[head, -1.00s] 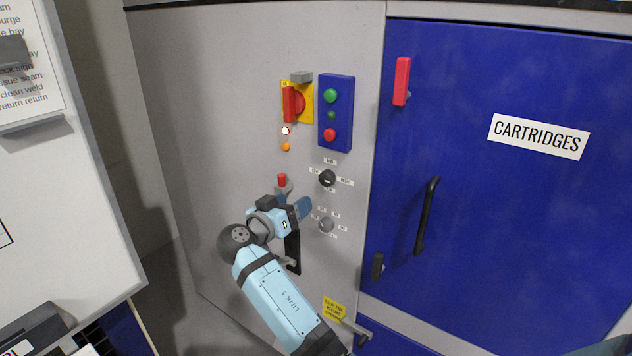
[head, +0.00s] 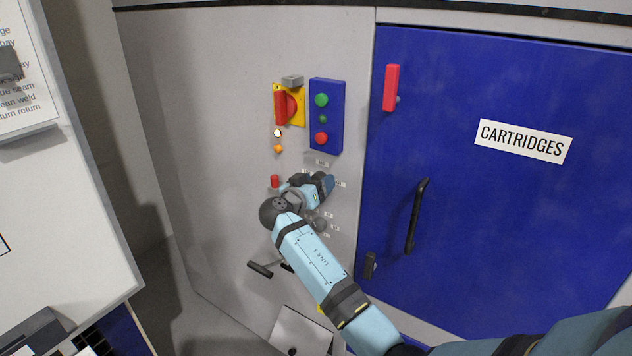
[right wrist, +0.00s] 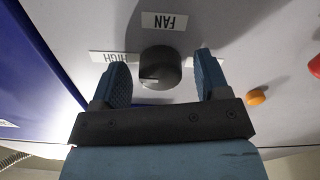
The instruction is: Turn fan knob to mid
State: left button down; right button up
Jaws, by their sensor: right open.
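The dark round fan knob (right wrist: 160,66) shows in the right wrist view, below a FAN label (right wrist: 164,22) and right of a HIGH label (right wrist: 114,57). A light mark shows low on its left side; I cannot tell its exact setting. My right gripper (right wrist: 163,74) is open, with one blue finger on each side of the knob and a visible gap to each. Contact is not visible. In the head view the right gripper (head: 326,184) is at the panel and hides the knob. My left gripper is not in view.
A second knob (head: 320,224) is just below the gripper. A red button (head: 275,181) and an orange lamp (head: 278,148) are to its left. A blue button box (head: 326,116) and a red switch (head: 290,105) are above. A blue cartridge door (head: 500,220) is right.

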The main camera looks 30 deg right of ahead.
jog(key=c, duration=0.9)
jog(key=shift+c, duration=0.2)
jog(key=shift+n+p, duration=3.5)
jog(key=shift+n, duration=5.5)
